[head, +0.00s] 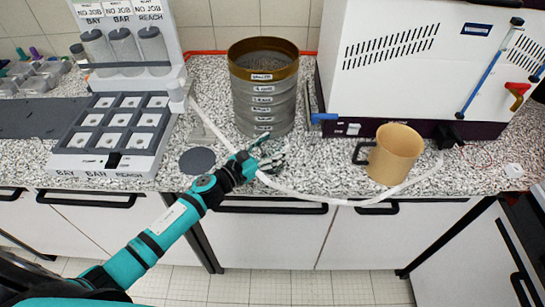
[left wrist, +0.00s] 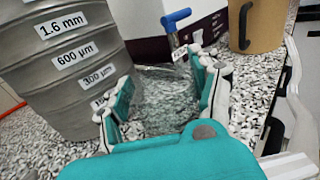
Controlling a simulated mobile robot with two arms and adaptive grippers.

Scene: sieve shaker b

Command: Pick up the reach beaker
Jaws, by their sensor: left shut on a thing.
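My left gripper (head: 268,157) reaches over the counter just in front of the sieve stack. In the left wrist view its teal and white fingers (left wrist: 165,105) are closed around a clear, see-through beaker (left wrist: 165,90). The speckled counter shows through the beaker, and I can read no label on it. In the head view the beaker is hard to make out behind the fingers. Three grey capped cylinders (head: 124,47) stand in the rack at the back left, under signs reading BAY, BAR and REACH. My right gripper is not in view.
The tall sieve stack (head: 265,100) stands close behind my left gripper and also fills the left of the wrist view (left wrist: 65,65). A tan jug (head: 396,153) stands at the right, before a white machine (head: 400,70). A grey disc (head: 197,161) and compartment tray (head: 115,130) lie left.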

